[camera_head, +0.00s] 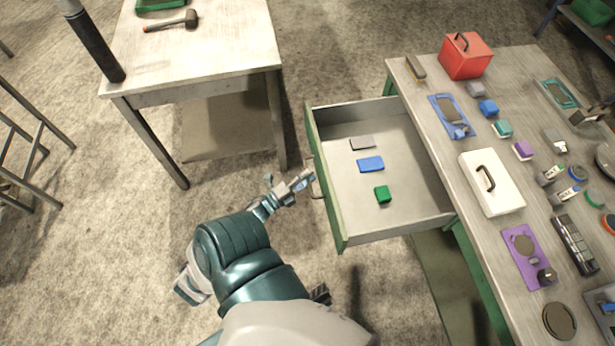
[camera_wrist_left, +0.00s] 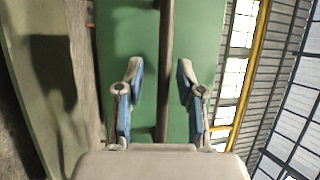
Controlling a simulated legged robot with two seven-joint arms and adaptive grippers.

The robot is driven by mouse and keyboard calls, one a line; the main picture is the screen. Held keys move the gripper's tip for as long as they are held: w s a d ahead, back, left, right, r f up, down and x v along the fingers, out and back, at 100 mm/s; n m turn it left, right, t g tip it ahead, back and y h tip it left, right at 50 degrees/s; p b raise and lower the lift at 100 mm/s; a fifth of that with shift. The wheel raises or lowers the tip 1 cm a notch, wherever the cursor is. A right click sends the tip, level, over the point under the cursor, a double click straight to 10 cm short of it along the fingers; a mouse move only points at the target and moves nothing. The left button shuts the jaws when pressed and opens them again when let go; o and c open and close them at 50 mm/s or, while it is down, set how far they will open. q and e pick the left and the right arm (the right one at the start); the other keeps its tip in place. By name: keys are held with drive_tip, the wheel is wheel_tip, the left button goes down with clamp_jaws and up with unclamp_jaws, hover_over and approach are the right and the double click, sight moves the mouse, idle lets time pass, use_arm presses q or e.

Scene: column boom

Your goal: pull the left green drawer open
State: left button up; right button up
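The green drawer (camera_head: 327,188) at the left side of the workbench stands well open in the head view, its grey inside showing. Its handle (camera_head: 317,184) is on the outer face of the green front. My left gripper (camera_head: 302,181) is right at this handle, outside the drawer. In the left wrist view, my left gripper (camera_wrist_left: 160,75) has its two fingers apart. A brownish bar, which looks like the handle (camera_wrist_left: 166,60), runs between them before the green front (camera_wrist_left: 125,35), with gaps on both sides. My right gripper is not in view.
The drawer holds a grey block (camera_head: 362,143), a blue block (camera_head: 370,164) and a green block (camera_head: 382,194). The workbench (camera_head: 440,150) carries a red box (camera_head: 465,58), a white case (camera_head: 492,184) and several small items. Another table (camera_head: 215,50) stands upper left.

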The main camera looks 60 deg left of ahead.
use_arm(q)
drive_tip(key=shift+s, duration=0.1)
drive_tip(key=s+f, duration=0.2)
drive_tip(key=s, duration=0.9)
drive_tip(key=shift+s+f, duration=0.15)
drive_tip(key=shift+s, duration=0.2)
